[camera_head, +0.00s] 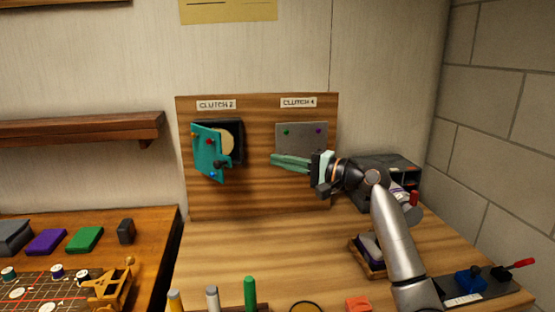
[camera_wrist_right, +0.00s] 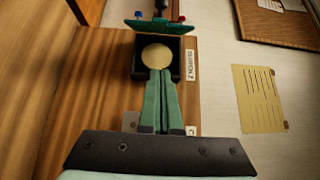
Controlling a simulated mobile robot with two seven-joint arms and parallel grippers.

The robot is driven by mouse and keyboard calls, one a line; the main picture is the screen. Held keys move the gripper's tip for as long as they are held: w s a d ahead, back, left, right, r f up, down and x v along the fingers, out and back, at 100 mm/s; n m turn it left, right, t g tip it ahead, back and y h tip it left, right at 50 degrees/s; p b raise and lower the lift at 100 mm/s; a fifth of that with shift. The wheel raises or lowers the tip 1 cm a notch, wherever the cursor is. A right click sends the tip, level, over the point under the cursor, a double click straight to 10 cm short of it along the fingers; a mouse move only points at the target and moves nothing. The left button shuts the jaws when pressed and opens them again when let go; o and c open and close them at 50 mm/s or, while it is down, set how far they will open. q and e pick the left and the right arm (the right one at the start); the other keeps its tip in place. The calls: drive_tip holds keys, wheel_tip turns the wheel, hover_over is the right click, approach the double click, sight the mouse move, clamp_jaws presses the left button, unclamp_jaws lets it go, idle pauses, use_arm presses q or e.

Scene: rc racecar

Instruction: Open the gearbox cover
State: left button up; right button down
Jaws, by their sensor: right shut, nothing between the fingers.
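The teal cover (camera_head: 207,152) with small coloured knobs stands swung out from the dark box (camera_head: 237,145) under the CLUTCH 2 label, on the left of the upright wooden panel. A round cream disc (camera_head: 229,138) shows inside the box. In the right wrist view the cover (camera_wrist_right: 150,27) is nearly edge-on beyond the dark box (camera_wrist_right: 140,66) and its disc (camera_wrist_right: 156,57). My right gripper (camera_head: 273,160) is shut and empty, its green fingers pointing left in front of the grey plate (camera_head: 302,143) under CLUTCH 4, apart from the teal cover. My left gripper is not in view.
The wooden bench (camera_head: 240,255) before the panel is mostly clear in the middle. A dark case (camera_head: 380,170), a small tray (camera_head: 362,258) and a tool plate (camera_head: 500,287) lie right. Upright pens (camera_head: 250,292) stand at the front. A stone wall (camera_head: 500,140) bounds the right.

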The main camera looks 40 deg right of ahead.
use_arm(q)
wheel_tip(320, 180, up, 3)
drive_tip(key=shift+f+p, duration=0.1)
drive_tip(key=shift+p, duration=1.15)
use_arm(e)
drive_tip(key=w+a, duration=0.6)
drive_tip(key=shift+w+a, duration=0.2)
drive_tip(key=shift+w, duration=0.15)
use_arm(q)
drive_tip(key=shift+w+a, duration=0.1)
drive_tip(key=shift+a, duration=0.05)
use_arm(e)
drive_tip(key=shift+a, duration=0.15)
